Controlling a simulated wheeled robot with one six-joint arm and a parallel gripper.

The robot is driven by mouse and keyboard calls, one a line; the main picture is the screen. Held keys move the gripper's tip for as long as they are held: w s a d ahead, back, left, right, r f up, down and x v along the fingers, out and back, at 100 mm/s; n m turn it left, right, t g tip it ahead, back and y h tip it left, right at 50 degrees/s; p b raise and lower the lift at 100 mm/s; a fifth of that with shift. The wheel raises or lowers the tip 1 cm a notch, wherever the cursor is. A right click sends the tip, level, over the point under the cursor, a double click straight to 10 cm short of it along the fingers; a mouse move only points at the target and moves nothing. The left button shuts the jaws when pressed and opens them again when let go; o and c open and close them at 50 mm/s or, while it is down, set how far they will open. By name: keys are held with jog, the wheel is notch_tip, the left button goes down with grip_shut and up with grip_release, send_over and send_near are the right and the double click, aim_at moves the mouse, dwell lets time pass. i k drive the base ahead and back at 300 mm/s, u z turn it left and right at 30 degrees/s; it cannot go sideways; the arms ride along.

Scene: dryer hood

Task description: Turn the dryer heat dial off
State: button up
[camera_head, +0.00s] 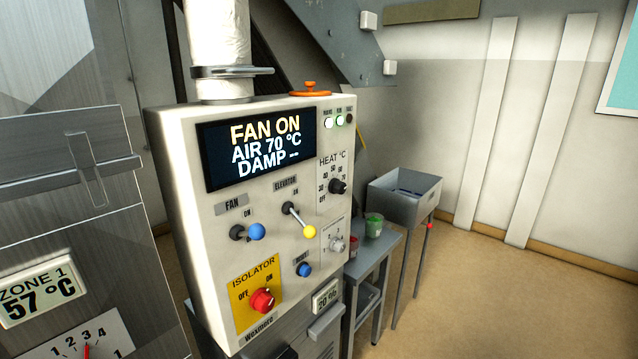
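The heat dial (338,186) is a small black knob at the upper right of the white control panel (285,225). It sits under the label "HEAT °C", with a scale from OFF at its lower left through rising numbers to 70 at its right. Its pointer is too small to read surely. My gripper is not in view, and nothing covers the dial.
Near the dial are the yellow-knobbed elevator lever (309,231), the blue-knobbed fan lever (256,231), a grey lower dial (338,244) and the red isolator knob (262,301). A side table (372,262) with pots stands right of the panel. The floor farther right is clear.

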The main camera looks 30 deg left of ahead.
aim_at(336, 185)
jog(key=u, duration=0.9)
jog(key=i, duration=0.8)
jog(key=u, duration=0.9)
